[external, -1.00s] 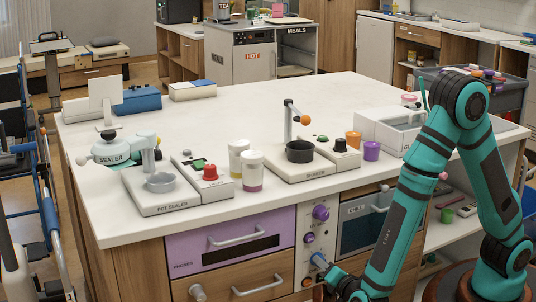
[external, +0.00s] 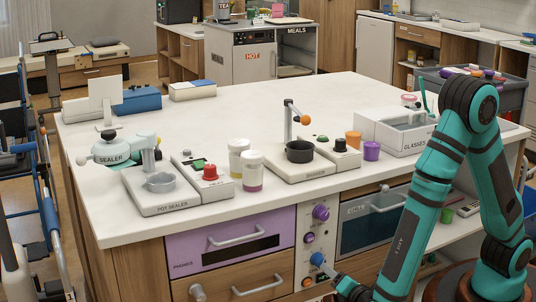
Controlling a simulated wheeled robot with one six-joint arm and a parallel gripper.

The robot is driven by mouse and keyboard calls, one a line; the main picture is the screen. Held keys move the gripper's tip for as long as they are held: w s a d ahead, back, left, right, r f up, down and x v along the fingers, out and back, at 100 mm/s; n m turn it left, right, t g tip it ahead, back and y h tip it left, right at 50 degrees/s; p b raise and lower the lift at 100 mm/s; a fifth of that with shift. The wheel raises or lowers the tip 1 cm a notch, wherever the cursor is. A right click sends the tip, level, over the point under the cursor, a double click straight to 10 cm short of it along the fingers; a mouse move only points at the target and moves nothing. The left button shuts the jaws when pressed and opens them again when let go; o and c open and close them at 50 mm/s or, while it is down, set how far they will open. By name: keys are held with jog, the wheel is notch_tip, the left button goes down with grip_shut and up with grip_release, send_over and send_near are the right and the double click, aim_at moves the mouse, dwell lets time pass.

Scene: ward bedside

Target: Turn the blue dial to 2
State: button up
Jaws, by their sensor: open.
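The blue dial (external: 318,258) is on the narrow white control panel in the front of the counter, below a purple dial (external: 321,212). My gripper (external: 328,271) is open, just below and to the right of the blue dial, and seems empty. It looks slightly apart from the dial, though contact is hard to judge from this angle. The dial's scale and pointer are too small to read. My arm comes in from the right and covers part of the counter front.
A smaller purple knob (external: 309,238) and an orange knob (external: 308,282) share the panel. A lilac drawer (external: 205,239) with a handle is to the left, and a dark-fronted compartment (external: 365,231) to the right. The counter top carries a pot sealer, a warmer and cups.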

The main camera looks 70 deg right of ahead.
jog(key=v, duration=1.2)
jog(key=shift+s+a, duration=0.1)
jog(key=w+d+r+m+g+y, duration=0.1)
jog(key=d+r+m+g+y, duration=0.8)
jog(key=d+r, duration=0.7)
jog(key=s+d+r+m+t+y, duration=0.1)
jog(key=s+d+r+m+t, duration=0.2)
jog(key=r, duration=0.8)
jog(key=s+d+r+m+t+y, duration=0.1)
jog(key=s+d+r+m+t, duration=0.2)
jog(key=r, duration=0.8)
jog(key=s+d+r+m+t+y, duration=0.1)
jog(key=s+d+r+m+t, duration=0.2)
jog(key=s+d+r+t, duration=0.3)
notch_tip(320, 180, up, 5)
jog(key=d+t, duration=0.1)
jog(key=d, duration=0.1)
jog(key=shift+d+t+y, duration=0.3)
jog(key=shift+d+y, duration=0.1)
